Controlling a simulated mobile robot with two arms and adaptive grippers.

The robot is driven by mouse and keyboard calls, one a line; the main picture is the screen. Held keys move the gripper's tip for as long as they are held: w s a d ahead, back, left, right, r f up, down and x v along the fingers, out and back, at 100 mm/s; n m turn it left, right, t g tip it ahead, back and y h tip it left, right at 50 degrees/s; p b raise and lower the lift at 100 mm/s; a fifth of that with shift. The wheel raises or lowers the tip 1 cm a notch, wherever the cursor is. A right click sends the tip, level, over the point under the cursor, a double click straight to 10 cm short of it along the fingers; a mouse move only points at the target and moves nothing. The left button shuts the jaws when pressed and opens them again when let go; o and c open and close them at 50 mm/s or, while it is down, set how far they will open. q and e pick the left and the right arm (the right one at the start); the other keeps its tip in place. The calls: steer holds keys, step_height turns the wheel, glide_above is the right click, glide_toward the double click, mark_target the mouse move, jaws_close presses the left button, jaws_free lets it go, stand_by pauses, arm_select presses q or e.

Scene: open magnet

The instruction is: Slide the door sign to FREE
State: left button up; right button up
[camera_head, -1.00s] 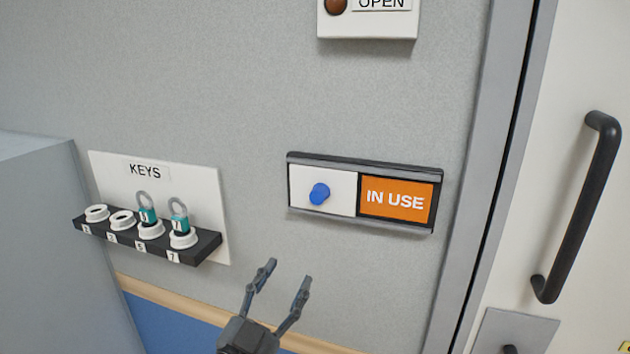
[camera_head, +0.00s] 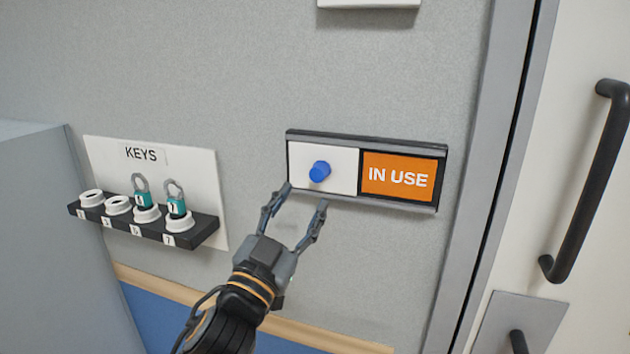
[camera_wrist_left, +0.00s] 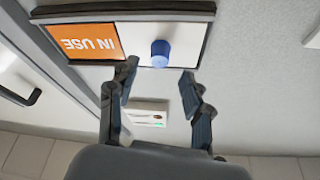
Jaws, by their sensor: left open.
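The door sign (camera_head: 438,150) is a dark-framed slider on the grey wall. Its white sliding panel (camera_head: 340,160) with a blue knob (camera_head: 319,171) covers the left half. The orange IN USE field (camera_head: 400,178) shows on the right; no FREE text is visible. My left gripper (camera_head: 306,195) is open and empty, its fingertips near the lower edge of the white panel, just below the knob. In the left wrist view the blue knob (camera_wrist_left: 160,53) stands beyond the gap between the open fingers (camera_wrist_left: 157,79); they do not enclose it. My right gripper is not in view.
A KEYS board (camera_head: 150,155) with a black rack (camera_head: 145,227) holding white rings and two teal padlocks is left of the gripper. A door with a black handle (camera_head: 590,180) is at the right. A white panel edge (camera_head: 368,3) is above the sign.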

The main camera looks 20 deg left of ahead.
mark_target(316, 178)
arm_select(q)
steer(key=p+x, duration=0.1)
steer(key=x, duration=0.4)
steer(key=shift+s+r, duration=0.1)
steer(key=shift+r, duration=0.1)
steer(key=shift+w+d+r+p, duration=0.15)
steer(key=shift+w+p, duration=0.3)
steer(key=shift+w, duration=0.25)
steer(key=shift+c, duration=0.2)
jaws_close()
